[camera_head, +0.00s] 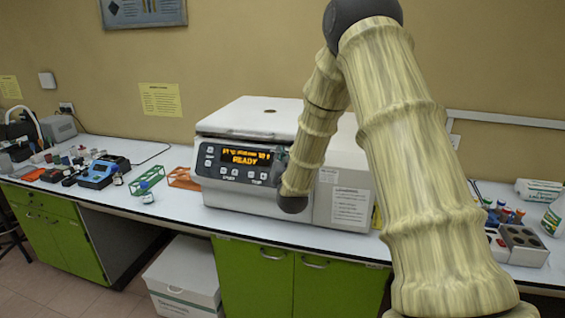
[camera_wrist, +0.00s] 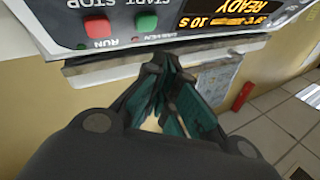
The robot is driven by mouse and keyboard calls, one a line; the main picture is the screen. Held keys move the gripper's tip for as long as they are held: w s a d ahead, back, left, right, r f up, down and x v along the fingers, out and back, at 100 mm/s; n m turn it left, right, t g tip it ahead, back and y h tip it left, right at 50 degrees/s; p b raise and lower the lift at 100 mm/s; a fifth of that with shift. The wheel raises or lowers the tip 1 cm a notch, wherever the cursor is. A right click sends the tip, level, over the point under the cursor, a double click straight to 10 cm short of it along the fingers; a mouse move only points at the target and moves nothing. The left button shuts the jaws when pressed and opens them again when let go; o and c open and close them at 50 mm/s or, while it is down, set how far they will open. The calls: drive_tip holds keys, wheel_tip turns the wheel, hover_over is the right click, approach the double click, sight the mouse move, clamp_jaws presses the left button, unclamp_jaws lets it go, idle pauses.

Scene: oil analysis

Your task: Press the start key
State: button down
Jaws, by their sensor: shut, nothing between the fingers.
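The grey-white analyser (camera_head: 250,195) stands on the bench, its lit display (camera_head: 247,157) reading READY. My forearm hides the right part of its panel in the head view. In the wrist view the panel lettering is upside down. I see no clear contact with the key. The fingertips are mostly hidden behind my arm in the head view.
A green rack (camera_head: 147,180) and an orange rack (camera_head: 184,178) stand left of the analyser. A blue device (camera_head: 98,175) is further left. A grey block with wells (camera_head: 524,243) and several bottles stand at the right. A white box (camera_head: 183,278) sits under the bench.

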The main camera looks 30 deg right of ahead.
drive_tip(key=shift+w+d+f+b, duration=0.35)
drive_tip(key=shift+w+d+f, duration=0.25)
drive_tip(key=shift+d+f, duration=0.1)
drive_tip(key=shift+d+f, duration=0.1)
idle(1.1)
drive_tip(key=shift+w+d+b, duration=0.15)
drive_tip(key=shift+w+b, duration=0.05)
drive_tip(key=shift+b, duration=0.15)
drive_tip(key=shift+w+d+f+b, duration=0.15)
drive_tip(key=shift+d+f+b, duration=0.1)
drive_tip(key=shift+b, duration=0.1)
idle(0.7)
drive_tip(key=shift+a+r, duration=0.1)
idle(0.4)
drive_tip(key=shift+s+a+r, duration=0.35)
drive_tip(key=shift+s+a, duration=0.1)
drive_tip(key=shift+s+a+r+p, duration=0.2)
drive_tip(key=shift+s+a+r, duration=0.5)
drive_tip(key=shift+a, duration=0.15)
drive_tip(key=shift+s+a+r+p, duration=0.2)
drive_tip(key=shift+s+a+r, duration=0.45)
drive_tip(key=shift+a, duration=0.15)
drive_tip(key=shift+d, duration=0.1)
